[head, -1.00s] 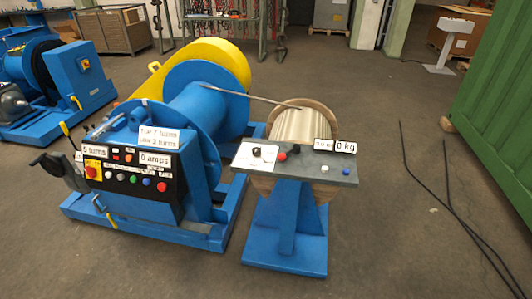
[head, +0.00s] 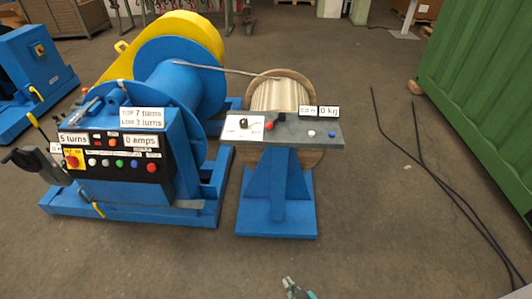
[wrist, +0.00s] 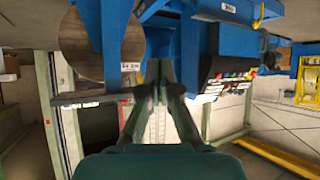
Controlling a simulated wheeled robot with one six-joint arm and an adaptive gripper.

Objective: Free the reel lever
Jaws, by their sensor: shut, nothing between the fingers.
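The reel stand (head: 277,190) is blue, with a wooden-flanged reel (head: 280,92) wound with pale line. Its grey panel (head: 300,132) carries a white card (head: 243,130) with a small black knob on it, a red knob (head: 269,125), a dark raised part and white and blue buttons. I cannot tell which part is the reel lever. My gripper (head: 298,292) shows only in part at the bottom edge of the head view, well in front of the stand. In the wrist view my gripper (wrist: 159,88) is shut and empty, and the reel (wrist: 98,42) appears upside down.
A blue winch (head: 160,80) with a black control panel (head: 118,160) stands left of the reel stand, a rope running between them. A green container (head: 480,80) is at the right. Black cables (head: 432,160) lie on the floor. The floor before the stand is clear.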

